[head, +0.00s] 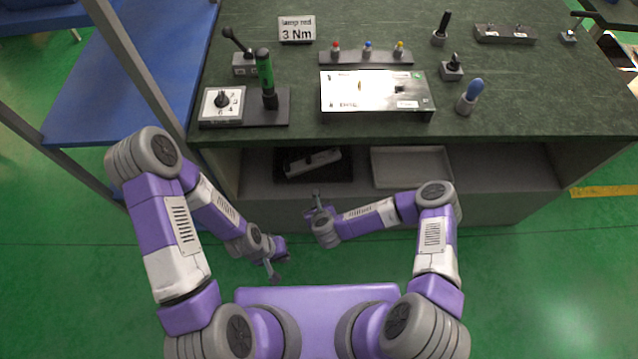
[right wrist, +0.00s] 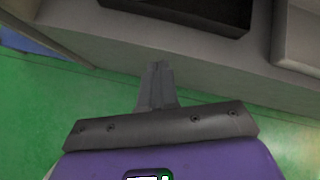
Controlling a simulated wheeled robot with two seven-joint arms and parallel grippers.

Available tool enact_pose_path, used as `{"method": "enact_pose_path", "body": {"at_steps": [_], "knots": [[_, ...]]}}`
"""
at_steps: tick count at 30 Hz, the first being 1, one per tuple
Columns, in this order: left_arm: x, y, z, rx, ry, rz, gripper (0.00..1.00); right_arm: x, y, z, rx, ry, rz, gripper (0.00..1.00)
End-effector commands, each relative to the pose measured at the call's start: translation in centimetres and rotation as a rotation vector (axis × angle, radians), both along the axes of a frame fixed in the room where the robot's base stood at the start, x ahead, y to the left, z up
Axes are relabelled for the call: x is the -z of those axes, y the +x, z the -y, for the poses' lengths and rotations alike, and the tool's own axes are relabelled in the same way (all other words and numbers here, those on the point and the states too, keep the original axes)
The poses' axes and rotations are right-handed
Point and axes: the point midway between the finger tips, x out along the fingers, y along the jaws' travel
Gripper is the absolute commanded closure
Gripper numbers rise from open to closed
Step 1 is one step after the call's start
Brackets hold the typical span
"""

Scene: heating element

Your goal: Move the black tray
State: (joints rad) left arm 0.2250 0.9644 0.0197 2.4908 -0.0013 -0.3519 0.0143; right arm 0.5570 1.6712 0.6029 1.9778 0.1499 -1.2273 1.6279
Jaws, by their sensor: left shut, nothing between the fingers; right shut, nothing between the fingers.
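The black tray (head: 328,174) lies on the shelf under the bench top, left of the middle, with a grey object (head: 313,162) on it. Part of it shows at the top of the right wrist view (right wrist: 190,13). My right gripper (head: 316,194) is shut and empty in front of the shelf, just short of the black tray and apart from it; it shows in the right wrist view (right wrist: 157,68) too. My left gripper (head: 274,272) is shut and empty, low over the floor, farther from the shelf.
A light grey tray (head: 412,184) lies right of the black tray on the same shelf (head: 500,178). The bench top (head: 545,85) above carries a metal plate (head: 375,92), a green-handled tool (head: 265,75) and a sign (head: 296,29). A blue table (head: 130,80) stands at left.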

Motion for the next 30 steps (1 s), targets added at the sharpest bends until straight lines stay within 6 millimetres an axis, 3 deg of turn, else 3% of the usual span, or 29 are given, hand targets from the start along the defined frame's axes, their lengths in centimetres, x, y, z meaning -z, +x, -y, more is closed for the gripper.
{"method": "enact_pose_path", "body": {"at_steps": [3, 7, 14, 24, 30], "knots": [[-0.1, 0.0, 0.0, 0.0, 0.0, 0.0, 1.0, 0.5, 0.8, 0.7, 0.229, 0.11, -0.016, 1.0], [0.0, 0.0, 0.0, 0.0, 0.0, 0.0, 1.0, 0.8, 1.2, 1.2, 0.344, 0.163, -0.021, 1.0], [1.4, 0.0, 0.0, 0.0, 0.0, 0.0, 1.0, 3.0, 3.2, 1.3, 0.363, 0.171, -0.017, 1.0], [4.8, 0.0, 0.0, 0.0, 0.0, 0.0, 1.0, 8.2, 8.3, 1.3, 0.36, 0.17, -0.017, 1.0], [5.9, 0.0, 0.0, 0.0, 0.0, 0.0, 1.0, 8.0, 11.2, 1.3, 0.357, 0.169, -0.017, 1.0]]}}
